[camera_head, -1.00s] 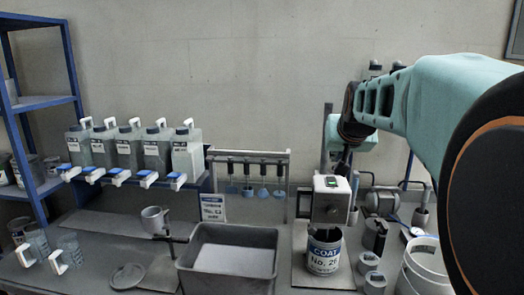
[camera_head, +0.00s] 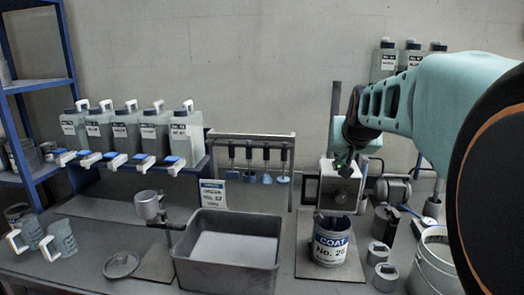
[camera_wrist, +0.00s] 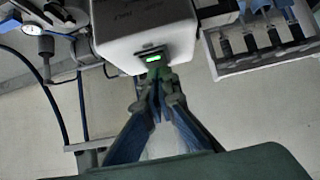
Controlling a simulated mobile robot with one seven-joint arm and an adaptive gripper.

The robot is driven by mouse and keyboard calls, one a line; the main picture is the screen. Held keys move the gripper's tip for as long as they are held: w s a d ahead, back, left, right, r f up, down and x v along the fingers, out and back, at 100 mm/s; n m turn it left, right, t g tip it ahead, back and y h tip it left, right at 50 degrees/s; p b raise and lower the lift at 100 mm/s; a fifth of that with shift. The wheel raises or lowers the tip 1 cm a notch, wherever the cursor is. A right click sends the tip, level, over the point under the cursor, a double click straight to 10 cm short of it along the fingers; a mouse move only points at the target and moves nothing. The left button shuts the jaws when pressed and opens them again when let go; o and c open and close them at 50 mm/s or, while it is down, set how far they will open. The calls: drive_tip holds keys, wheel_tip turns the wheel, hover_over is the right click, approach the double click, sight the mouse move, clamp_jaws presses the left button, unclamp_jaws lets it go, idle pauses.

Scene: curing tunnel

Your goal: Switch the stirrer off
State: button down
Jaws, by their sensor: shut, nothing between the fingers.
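The stirrer is a pale box-shaped head (camera_head: 341,183) on an upright post, above a can labelled COAT No. 26 (camera_head: 331,246). In the wrist view the stirrer head (camera_wrist: 145,28) fills the top middle. A small switch (camera_wrist: 154,58) glows green on its near edge. My gripper (camera_head: 343,163) is at the top of the stirrer head. In the wrist view my gripper (camera_wrist: 158,77) is shut and empty, its fingertips at the lit switch. I cannot tell whether they touch it. The fingers and head hide the switch in the head view.
A grey bin (camera_head: 228,250) stands left of the can. A motor-like unit (camera_head: 392,190) and small pots (camera_head: 385,276) are to the right, with a white bucket (camera_head: 432,262). A rack of hanging tools (camera_head: 250,157) stands behind. Bottles (camera_head: 125,130) line a shelf at left.

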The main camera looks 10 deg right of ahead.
drive_tip(key=shift+w+r+p, duration=0.1)
drive_tip(key=shift+p, duration=0.55)
drive_tip(key=shift+g+p, duration=0.4)
drive_tip(key=shift+p, duration=0.2)
drive_tip(key=shift+d+f+b, duration=0.1)
drive_tip(key=shift+f+b, duration=0.3)
drive_tip(key=shift+b, duration=0.05)
drive_tip(key=shift+r, duration=0.1)
drive_tip(key=shift+w+d+r+p, duration=0.2)
drive_tip(key=shift+w+p, duration=0.15)
drive_tip(key=shift+w, duration=0.45)
